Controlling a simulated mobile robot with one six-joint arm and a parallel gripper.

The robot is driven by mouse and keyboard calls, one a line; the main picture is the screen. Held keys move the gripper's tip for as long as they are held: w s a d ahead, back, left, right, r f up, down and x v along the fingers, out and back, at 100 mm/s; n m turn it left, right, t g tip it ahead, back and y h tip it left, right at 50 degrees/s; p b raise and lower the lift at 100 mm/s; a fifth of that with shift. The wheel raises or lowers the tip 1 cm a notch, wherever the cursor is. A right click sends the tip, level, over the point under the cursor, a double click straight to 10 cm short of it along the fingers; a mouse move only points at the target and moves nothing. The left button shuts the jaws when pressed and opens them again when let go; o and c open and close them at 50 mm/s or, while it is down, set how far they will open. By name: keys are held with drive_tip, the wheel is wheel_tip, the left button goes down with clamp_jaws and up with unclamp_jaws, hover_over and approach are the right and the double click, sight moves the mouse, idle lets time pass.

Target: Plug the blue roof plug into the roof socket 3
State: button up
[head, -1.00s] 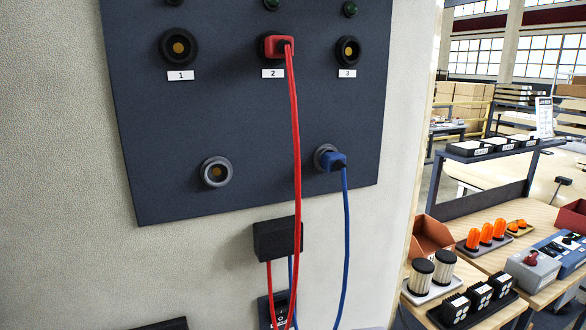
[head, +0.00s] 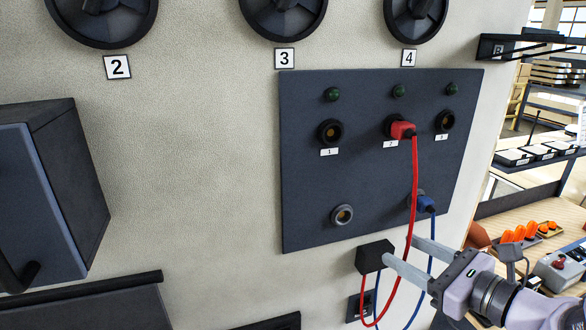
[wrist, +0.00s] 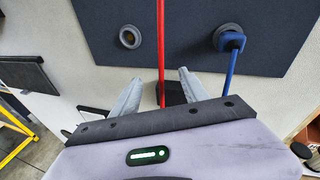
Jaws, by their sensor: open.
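The blue roof plug (head: 424,203) sits in the lower right socket of the dark panel, its blue cable hanging down; it also shows in the wrist view (wrist: 232,41), right of my fingers. Roof socket 3 (head: 445,121) is the upper right socket, empty, above its small label; it is out of the wrist view. My gripper (head: 400,249) is open and empty, below and left of the blue plug, near the panel's lower edge. In the wrist view, the red cable (wrist: 161,45) shows in the gap between my fingertips (wrist: 160,76); its depth is unclear.
A red plug (head: 402,130) fills socket 2, its cable hanging across the panel. Socket 1 (head: 330,132) and the lower left socket (head: 342,215) are empty. A black box (head: 374,256) is by my fingers. A wall cabinet (head: 55,185) stands left; a workbench is at right.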

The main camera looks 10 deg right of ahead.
sight(428, 209)
drive_tip(key=s+d+r+m+t+h+p, duration=0.1)
drive_tip(key=s+d+r+m+t+h, duration=0.1)
drive_tip(key=d, duration=0.7)
drive_tip(key=r+m+h, duration=0.1)
drive_tip(key=m+h, duration=0.1)
drive_tip(key=m, duration=0.1)
drive_tip(key=shift+d+r+t+p, duration=0.3)
drive_tip(key=shift+r+t+p, duration=0.05)
drive_tip(key=shift+t+p, duration=0.05)
drive_tip(key=shift+s, duration=0.1)
drive_tip(key=w, duration=0.3)
drive_tip(key=w+p, duration=0.1)
drive_tip(key=w, duration=0.5)
drive_tip(key=shift+a, duration=0.4)
clamp_jaws()
drive_tip(key=shift+s+f, duration=0.1)
drive_tip(key=shift+s, duration=0.05)
